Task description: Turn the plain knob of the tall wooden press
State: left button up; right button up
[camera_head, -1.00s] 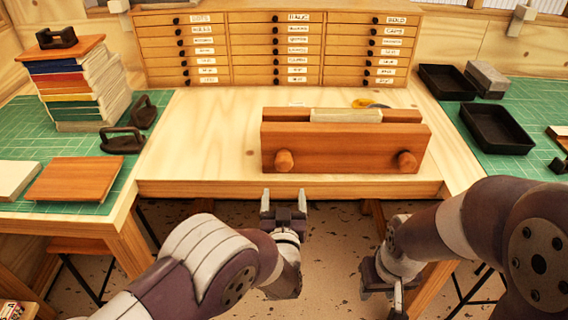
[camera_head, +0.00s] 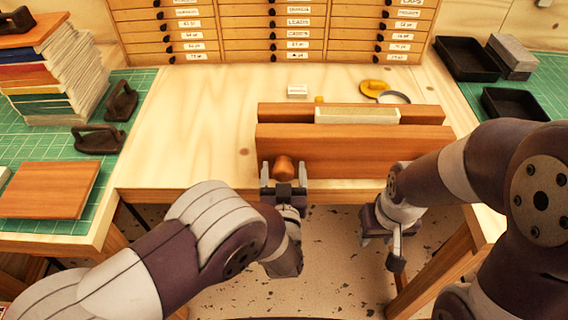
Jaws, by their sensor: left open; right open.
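The wooden press (camera_head: 340,150) lies across the front of the wooden bench, with a pale block (camera_head: 357,116) between its two boards. Its left round knob (camera_head: 284,167) sticks out from the front board and looks plain. The right knob is hidden behind my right arm. My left gripper (camera_head: 284,178) is open, with its fingers on either side of the left knob; I cannot tell whether they touch it. My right gripper (camera_head: 387,245) is open and empty, low in front of the press's right end.
A drawer cabinet (camera_head: 270,35) stands at the back. Books (camera_head: 55,75) and dark irons (camera_head: 98,139) are at left, black trays (camera_head: 467,58) at right. The bench left of the press is clear.

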pick_arm(q)
jog(key=shift+s+r, duration=0.1)
jog(key=shift+s, duration=0.15)
jog(key=shift+c, duration=0.2)
jog(key=c, duration=1)
jog(key=shift+r+m+p, duration=0.1)
jog(key=shift+m+p, duration=0.45)
jog(key=shift+m, duration=1.45)
jog(key=o, duration=1)
jog(key=shift+w, duration=0.15)
pick_arm(e)
jog(key=shift+s+r, duration=0.1)
jog(key=shift+r, duration=0.55)
pick_arm(q)
jog(key=shift+o, duration=0.2)
jog(key=shift+f, duration=0.2)
pick_arm(e)
jog(key=shift+s, duration=0.1)
